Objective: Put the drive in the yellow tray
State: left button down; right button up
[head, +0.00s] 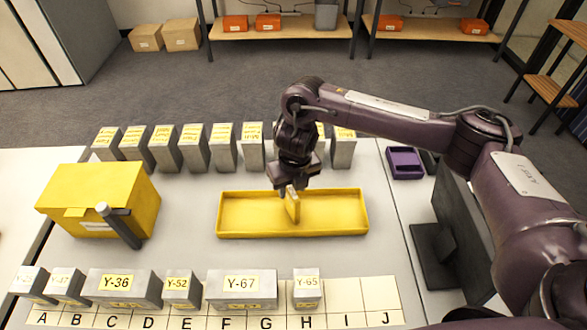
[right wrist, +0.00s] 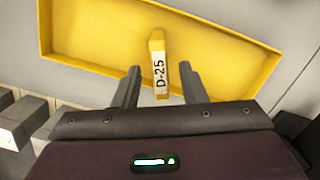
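The drive is a small yellow block with a white label reading D-25 (right wrist: 158,66). In the head view the drive (head: 293,207) stands roughly upright inside the long, shallow yellow tray (head: 342,234), near its middle. The tray also fills the upper part of the right wrist view (right wrist: 90,57). My right gripper (head: 287,190) is just above the drive. In the right wrist view its two fingers (right wrist: 161,88) are apart, with gaps on both sides of the drive. My left gripper is not in view.
A yellow box (head: 98,190) with a dark bar leaning on it stands left of the tray. Grey labelled boxes stand behind, and more (head: 242,289) sit on a lettered strip in front. A purple bin (head: 404,163) and a black monitor are to the right.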

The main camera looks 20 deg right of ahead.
jog(key=r, duration=0.5)
jog(key=s+r+p, duration=0.1)
jog(key=r, duration=0.2)
jog(key=shift+s+f, duration=0.1)
